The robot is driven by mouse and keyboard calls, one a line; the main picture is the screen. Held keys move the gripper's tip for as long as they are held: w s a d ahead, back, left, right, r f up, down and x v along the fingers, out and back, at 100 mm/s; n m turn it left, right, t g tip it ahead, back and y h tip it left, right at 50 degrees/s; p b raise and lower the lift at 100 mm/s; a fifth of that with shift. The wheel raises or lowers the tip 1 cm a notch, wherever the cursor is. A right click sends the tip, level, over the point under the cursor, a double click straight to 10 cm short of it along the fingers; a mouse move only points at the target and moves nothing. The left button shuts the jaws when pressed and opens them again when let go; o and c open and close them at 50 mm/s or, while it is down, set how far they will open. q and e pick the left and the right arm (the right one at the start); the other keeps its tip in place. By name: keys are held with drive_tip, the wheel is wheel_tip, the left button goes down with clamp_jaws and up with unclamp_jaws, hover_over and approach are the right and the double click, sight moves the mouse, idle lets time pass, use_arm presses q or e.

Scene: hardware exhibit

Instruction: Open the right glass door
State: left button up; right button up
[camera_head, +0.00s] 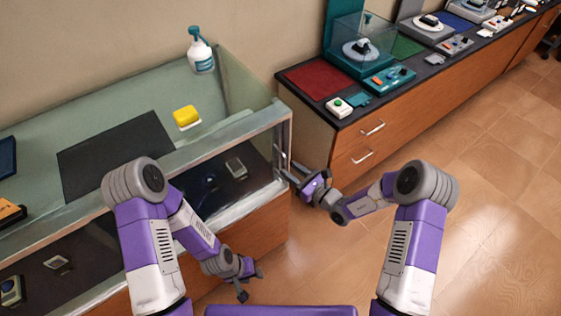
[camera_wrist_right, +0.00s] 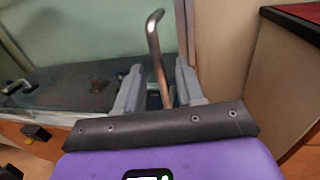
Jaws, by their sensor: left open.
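The right glass door (camera_head: 222,185) is in the front of the glass display case and appears in line with the case front. In the right wrist view, its curved metal handle (camera_wrist_right: 155,45) stands upright near the case's right end. My right gripper (camera_head: 288,172) is at this end of the case. In its wrist view the right gripper's fingers (camera_wrist_right: 158,88) are apart, with the handle between them and a visible gap on the left side. Contact with the right finger is unclear. My left gripper (camera_head: 254,284) is open and empty, low in front of the case.
A spray bottle (camera_head: 200,52), a yellow sponge (camera_head: 187,117) and a dark mat (camera_head: 115,155) are on the case top. A wooden counter (camera_head: 330,135) with drawers and exhibits stands close on the right. Open tiled floor (camera_head: 480,200) lies in front of it.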

sight(280, 175)
drive_tip(key=x, duration=0.5)
drive_tip(key=shift+a+b, duration=0.1)
drive_tip(key=shift+b, duration=0.25)
clamp_jaws()
